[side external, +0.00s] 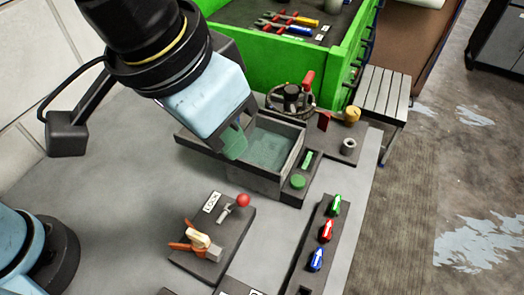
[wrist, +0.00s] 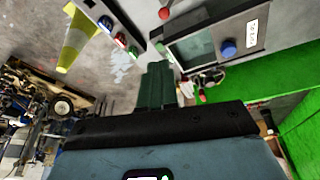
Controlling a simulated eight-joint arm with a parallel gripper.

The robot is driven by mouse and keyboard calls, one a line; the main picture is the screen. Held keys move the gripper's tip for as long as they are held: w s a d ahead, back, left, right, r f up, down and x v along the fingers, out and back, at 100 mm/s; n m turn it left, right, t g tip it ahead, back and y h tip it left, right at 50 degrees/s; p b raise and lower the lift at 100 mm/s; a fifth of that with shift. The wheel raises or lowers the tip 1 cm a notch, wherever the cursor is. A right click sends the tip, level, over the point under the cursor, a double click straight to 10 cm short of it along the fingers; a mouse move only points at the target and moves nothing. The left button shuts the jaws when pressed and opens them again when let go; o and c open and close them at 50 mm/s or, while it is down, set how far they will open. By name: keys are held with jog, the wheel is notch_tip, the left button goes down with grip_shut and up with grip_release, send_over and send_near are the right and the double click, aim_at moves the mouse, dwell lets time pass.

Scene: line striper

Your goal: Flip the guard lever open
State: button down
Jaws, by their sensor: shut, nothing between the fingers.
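My gripper (side external: 234,143) has green fingers that are closed together, with nothing between them. It is over the grey open-topped box (side external: 252,181), near its left side. In the wrist view the shut fingers (wrist: 157,78) point up from the lower middle. A dark plate (side external: 238,238) in front of the box carries a short metal lever with a red ball (side external: 243,200) and an orange and cream lever (side external: 198,238). Neither is touched by my gripper. I cannot tell for sure which lever is the guard lever. The red ball also shows in the wrist view (wrist: 164,13).
A green button (side external: 298,181) sits right of the box. A strip of coloured switches (side external: 327,230) lies at the front right. Behind the box are a valve wheel with a red handle (side external: 308,80) and a green tool cart (side external: 250,52). The tabletop at left is clear.

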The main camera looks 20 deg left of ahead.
jog(key=shift+s+d+r, duration=0.15)
jog(key=shift+d+r, duration=0.1)
jog(key=shift+r, duration=0.2)
jog(key=shift+s+d+r, duration=0.15)
jog(key=shift+d+r, duration=0.05)
jog(key=shift+r, duration=0.2)
jog(key=w+a+f+n+t, duration=0.15)
jog(key=w+a, duration=0.25)
jog(key=a, duration=0.4)
jog(key=w+a+f+n, duration=0.1)
jog(key=w+a+f, duration=0.25)
jog(key=a, duration=0.35)
jog(key=a+f+t, duration=0.1)
jog(key=a+f, duration=0.1)
jog(key=a, duration=0.5)
jog(key=a+f+n+t+y, duration=0.1)
jog(key=a+f, duration=0.2)
jog(key=a, duration=0.5)
jog(key=shift+a+f+y, duration=0.25)
jog(key=shift+f+y, duration=0.05)
jog(key=shift+f, duration=0.05)
